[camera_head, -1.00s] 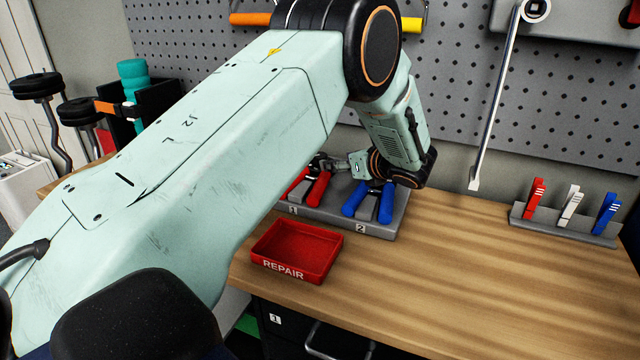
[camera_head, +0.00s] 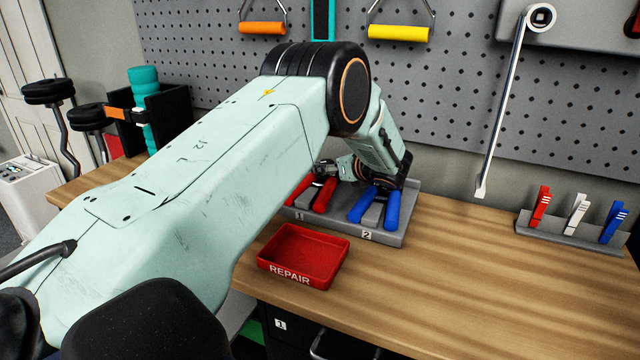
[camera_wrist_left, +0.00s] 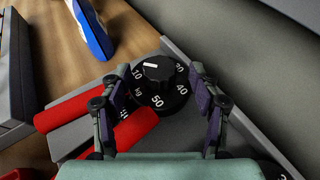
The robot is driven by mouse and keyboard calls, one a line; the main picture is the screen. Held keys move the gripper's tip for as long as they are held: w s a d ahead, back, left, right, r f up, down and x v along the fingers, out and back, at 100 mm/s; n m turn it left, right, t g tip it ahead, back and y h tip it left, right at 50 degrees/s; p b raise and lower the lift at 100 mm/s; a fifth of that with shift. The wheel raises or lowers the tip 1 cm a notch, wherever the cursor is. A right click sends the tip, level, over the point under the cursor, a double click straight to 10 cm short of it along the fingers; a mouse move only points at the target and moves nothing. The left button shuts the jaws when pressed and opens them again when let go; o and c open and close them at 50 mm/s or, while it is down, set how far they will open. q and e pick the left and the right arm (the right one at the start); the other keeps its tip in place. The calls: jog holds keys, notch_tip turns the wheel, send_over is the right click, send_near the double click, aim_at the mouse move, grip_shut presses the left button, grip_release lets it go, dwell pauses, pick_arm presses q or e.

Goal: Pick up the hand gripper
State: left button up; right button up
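A hand gripper with red handles (camera_head: 325,194) lies in slot 1 of the grey holder (camera_head: 385,237). Another hand gripper with blue handles (camera_head: 392,211) lies in slot 2. My left gripper (camera_head: 325,170) is over the back end of the red one, partly hidden behind my arm. In the left wrist view, its two fingers (camera_wrist_left: 160,110) are apart, one on each side of a black dial (camera_wrist_left: 158,82) marked in kg. The red handles (camera_wrist_left: 135,128) lie at the left finger. Contact cannot be told. My right gripper is out of view.
A red REPAIR tray (camera_head: 303,256) stands in front of the holder. A rack (camera_head: 570,232) with red, white and blue clips is at right. The wooden bench (camera_head: 460,290) is clear at front right.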

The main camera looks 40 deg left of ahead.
pick_arm(q)
jog(key=shift+w+f, duration=0.1)
jog(key=c, duration=0.3)
jog(key=shift+s+r, duration=0.25)
jog(key=c, duration=0.5)
jog(key=shift+w+f, duration=0.1)
grip_shut()
notch_tip(320, 180, up, 10)
jog(key=shift+p, duration=0.45)
